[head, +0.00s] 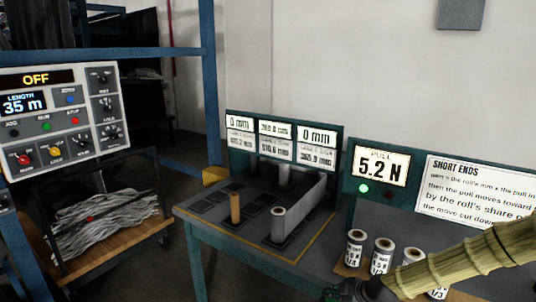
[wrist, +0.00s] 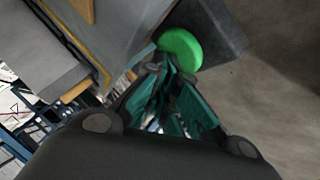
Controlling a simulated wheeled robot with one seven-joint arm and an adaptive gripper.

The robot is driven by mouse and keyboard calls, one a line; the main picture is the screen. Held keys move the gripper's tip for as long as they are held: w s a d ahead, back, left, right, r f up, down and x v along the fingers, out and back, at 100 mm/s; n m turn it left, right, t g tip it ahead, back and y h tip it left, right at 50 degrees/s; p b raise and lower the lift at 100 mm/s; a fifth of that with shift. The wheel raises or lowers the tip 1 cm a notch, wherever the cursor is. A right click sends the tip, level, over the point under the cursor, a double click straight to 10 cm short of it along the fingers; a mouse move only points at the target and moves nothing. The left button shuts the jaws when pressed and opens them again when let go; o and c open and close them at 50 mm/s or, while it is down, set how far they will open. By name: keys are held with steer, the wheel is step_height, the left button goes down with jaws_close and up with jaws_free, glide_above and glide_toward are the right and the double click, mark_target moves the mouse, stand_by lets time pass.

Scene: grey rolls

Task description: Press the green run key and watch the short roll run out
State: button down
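In the wrist view a round green key (wrist: 181,48) sits on a dark box. My gripper (wrist: 170,66) has its teal fingers drawn together, with the tips close beside this key; contact cannot be told. In the head view only a dark part of my gripper shows at the bottom edge, and this key is not seen. The control panel (head: 95,165) at the left reads OFF and 35 m, with a small green button (head: 46,126) under RUN. A white-grey roll (head: 279,224) stands on the table with a pale web behind it. A bare tan core (head: 235,208) stands to its left.
Several small labelled rolls, such as one (head: 354,248), stand on a board at the table's right. The pull display (head: 381,166) reads 5.2 N above a lit green lamp (head: 364,188). A wire cart (head: 110,220) with pale strips stands left of the table (head: 215,235).

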mark_target(332, 299)
steer(key=shift+s+f, duration=0.15)
steer(key=shift+f, duration=0.15)
steer(key=shift+s+f+b, duration=0.15)
steer(key=shift+f+b, duration=0.25)
steer(key=shift+b, duration=0.25)
steer(key=shift+f, duration=0.1)
steer(key=shift+d, duration=0.15)
stand_by(0.3)
steer(key=shift+w+r+p, duration=0.15)
steer(key=shift+r+p, duration=0.15)
steer(key=shift+r, duration=0.4)
steer(key=shift+w+r+p, duration=0.15)
steer(key=shift+r+p, duration=0.15)
steer(key=shift+r, duration=0.35)
steer(key=shift+r+p, duration=0.85)
steer(key=shift+r, duration=1.2)
